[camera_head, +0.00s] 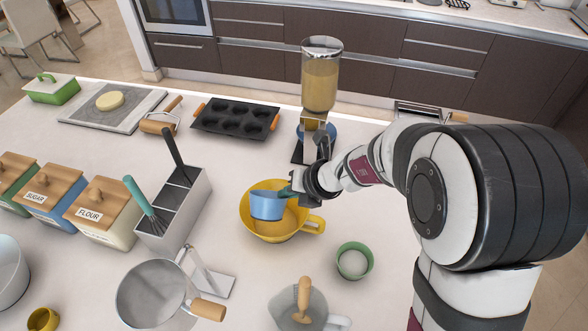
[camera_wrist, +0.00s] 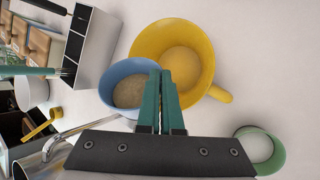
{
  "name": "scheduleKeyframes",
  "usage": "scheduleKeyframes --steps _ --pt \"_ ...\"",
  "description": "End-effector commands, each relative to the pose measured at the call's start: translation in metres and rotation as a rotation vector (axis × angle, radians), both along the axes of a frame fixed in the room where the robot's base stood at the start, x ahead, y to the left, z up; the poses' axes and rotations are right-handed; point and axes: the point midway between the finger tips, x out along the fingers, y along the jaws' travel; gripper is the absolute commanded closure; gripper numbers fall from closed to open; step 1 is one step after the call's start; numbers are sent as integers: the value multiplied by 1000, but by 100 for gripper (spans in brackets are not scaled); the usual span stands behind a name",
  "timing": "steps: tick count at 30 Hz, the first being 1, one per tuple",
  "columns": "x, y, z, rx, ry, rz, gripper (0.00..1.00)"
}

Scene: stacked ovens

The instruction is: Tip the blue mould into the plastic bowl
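The blue mould (camera_head: 267,207) is a small round cup. In the wrist view the blue mould (camera_wrist: 108,92) holds a grainy brownish content. My gripper (camera_head: 288,191) is shut on its rim; the green fingers (camera_wrist: 160,82) lie close together over the mould's right edge. The mould is over the left part of the yellow bowl (camera_head: 292,236), and looks close to upright. The yellow bowl (camera_wrist: 203,40) has a handle at its right; a pale yellow patch shows at its bottom, and I cannot tell if it is content. The mould hides part of the bowl.
A green cup (camera_head: 368,262) with white content stands right of the bowl. A utensil box (camera_head: 177,215) stands left. A metal pan (camera_head: 150,293) and a scoop container (camera_head: 290,312) are in front. A muffin tray (camera_head: 236,117) and a dispenser (camera_head: 321,80) are behind.

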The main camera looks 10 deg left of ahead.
Motion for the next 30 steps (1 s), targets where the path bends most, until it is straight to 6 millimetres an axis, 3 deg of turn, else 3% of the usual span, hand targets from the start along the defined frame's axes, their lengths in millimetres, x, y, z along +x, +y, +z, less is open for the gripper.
scheduleKeyframes --steps 5,16,21,30 --pt "10 0 -25 -20 282 -1 100" --pt "27 1 -27 -60 885 -4 100" --pt "30 1 -28 -72 1030 -1 100" --pt "31 2 -25 -71 1087 -1 100"
